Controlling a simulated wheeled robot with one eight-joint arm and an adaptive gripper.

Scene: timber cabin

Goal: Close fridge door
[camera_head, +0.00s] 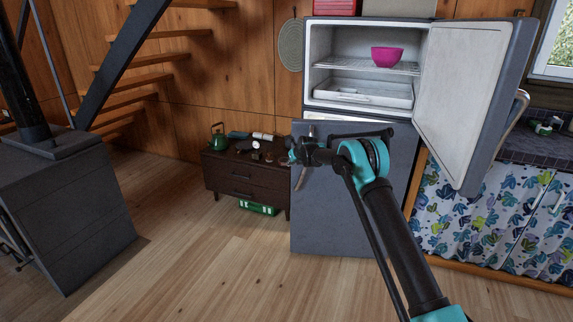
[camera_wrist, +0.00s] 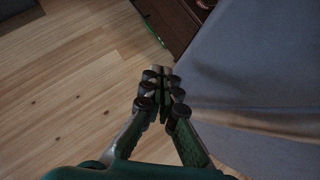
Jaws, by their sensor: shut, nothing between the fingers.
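The grey fridge (camera_head: 350,215) stands against the back wall. Its upper door (camera_head: 470,90) is wide open, swung to the right with its white inner side showing. The open upper compartment (camera_head: 345,45) holds a pink bowl (camera_head: 387,56) on a wire rack above a white drawer. The lower grey door is partly hidden by my arm; I cannot tell whether it is fully shut. My gripper (camera_head: 297,152) is by the left edge of the lower door, left of the open upper door. In the wrist view my gripper (camera_wrist: 160,72) is shut and empty beside a grey surface (camera_wrist: 255,65).
A low dark wooden cabinet (camera_head: 245,180) with small items stands left of the fridge. A grey stove (camera_head: 65,205) is at far left. A counter with a leaf-patterned curtain (camera_head: 490,220) is to the right. The wooden floor (camera_head: 190,265) in front is clear.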

